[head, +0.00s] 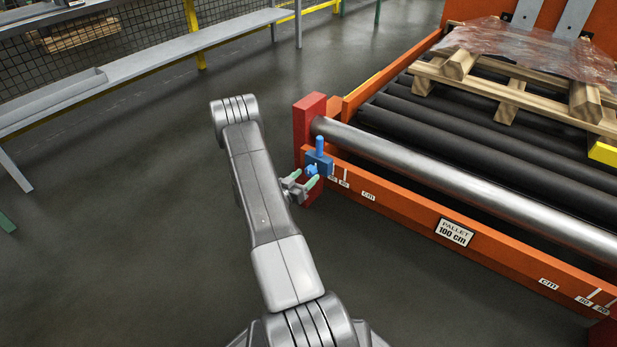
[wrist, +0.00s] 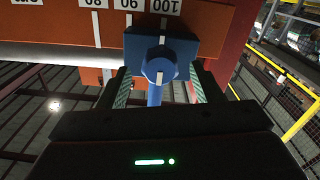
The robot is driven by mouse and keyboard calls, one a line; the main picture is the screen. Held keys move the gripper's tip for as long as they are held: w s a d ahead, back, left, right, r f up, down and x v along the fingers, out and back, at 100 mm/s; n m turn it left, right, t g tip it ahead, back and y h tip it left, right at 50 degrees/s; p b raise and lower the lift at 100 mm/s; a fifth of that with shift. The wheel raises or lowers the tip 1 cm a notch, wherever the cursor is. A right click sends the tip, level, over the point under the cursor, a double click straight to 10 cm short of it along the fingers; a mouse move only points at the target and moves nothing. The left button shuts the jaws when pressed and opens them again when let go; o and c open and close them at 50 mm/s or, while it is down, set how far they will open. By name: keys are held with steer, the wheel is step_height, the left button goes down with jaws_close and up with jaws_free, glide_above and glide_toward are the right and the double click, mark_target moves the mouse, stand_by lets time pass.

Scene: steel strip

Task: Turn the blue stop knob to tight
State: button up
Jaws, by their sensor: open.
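The blue stop (head: 319,160) sits on the orange rail near its left end, with a blue pin (head: 320,145) standing up from it. Its blue knob (head: 311,170) faces my gripper (head: 303,183). In the wrist view the picture is upside down; the knob (wrist: 159,66) is round-edged with a white mark, in front of the blue block (wrist: 185,48). My gripper (wrist: 165,80) is open, its green-padded fingers to either side of the knob. The fingers appear apart from the knob; I cannot tell whether the tips reach past it.
The orange rail (head: 400,206) carries white scale marks and a "PALLET 100 cm" plate (head: 454,232). Behind it are a steel roller (head: 450,180) and a wooden pallet (head: 510,88). A red post (head: 308,122) stands beside the stop.

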steer(key=shift+x, duration=1.3)
steer(key=c, duration=1)
